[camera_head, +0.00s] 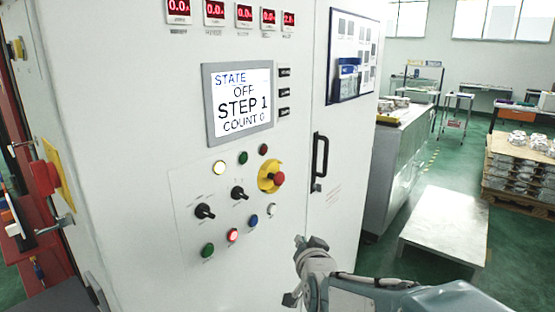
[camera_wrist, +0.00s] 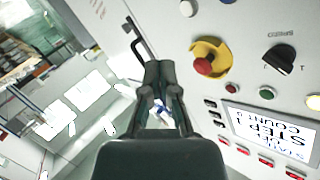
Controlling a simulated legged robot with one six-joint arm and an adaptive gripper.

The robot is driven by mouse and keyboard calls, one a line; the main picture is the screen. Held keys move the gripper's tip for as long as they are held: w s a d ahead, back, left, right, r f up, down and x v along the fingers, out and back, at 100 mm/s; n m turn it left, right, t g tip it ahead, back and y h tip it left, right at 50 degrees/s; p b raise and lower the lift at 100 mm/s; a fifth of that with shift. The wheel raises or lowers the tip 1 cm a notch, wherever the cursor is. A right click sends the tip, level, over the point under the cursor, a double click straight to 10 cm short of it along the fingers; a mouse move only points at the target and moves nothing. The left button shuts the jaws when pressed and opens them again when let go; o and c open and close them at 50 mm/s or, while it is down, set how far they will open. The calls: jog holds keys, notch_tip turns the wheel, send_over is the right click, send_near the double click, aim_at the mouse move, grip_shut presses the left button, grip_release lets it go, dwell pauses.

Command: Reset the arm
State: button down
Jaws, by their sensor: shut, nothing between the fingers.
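My arm (camera_head: 345,292) reaches in from the lower right in the head view, in front of a white control cabinet (camera_head: 130,180). My gripper shows best in the wrist view (camera_wrist: 160,68), with its dark fingertips together and nothing seen between them. In the head view, the arm's end is below and right of the button panel and appears apart from the buttons. The cabinet's screen (camera_head: 238,105) reads STATE OFF, STEP 1, COUNT 0. A red emergency button on a yellow base (camera_head: 270,177) sits on the panel. A white and a red button look lit.
A black door handle (camera_head: 319,160) stands out from the cabinet, right of the panel. Beyond are a low grey platform (camera_head: 445,222), a grey counter (camera_head: 400,150) and pallets of stacked castings (camera_head: 520,170). Green floor shows between them. A red frame stands at far left.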

jog(key=s+d+n+g, duration=0.1)
jog(key=s+d+g, duration=0.2)
jog(key=s, duration=0.6)
jog(key=s+d+f+n+g+h, duration=0.1)
jog(key=s+d+g, duration=0.2)
jog(key=s, duration=0.6)
jog(key=s+d+f+n+g+h, duration=0.1)
jog(key=s+d+g, duration=0.2)
jog(key=s, duration=0.6)
jog(key=shift+s+d+n+g, duration=0.15)
jog(key=shift+d+n+g, duration=0.15)
jog(key=shift+d, duration=0.45)
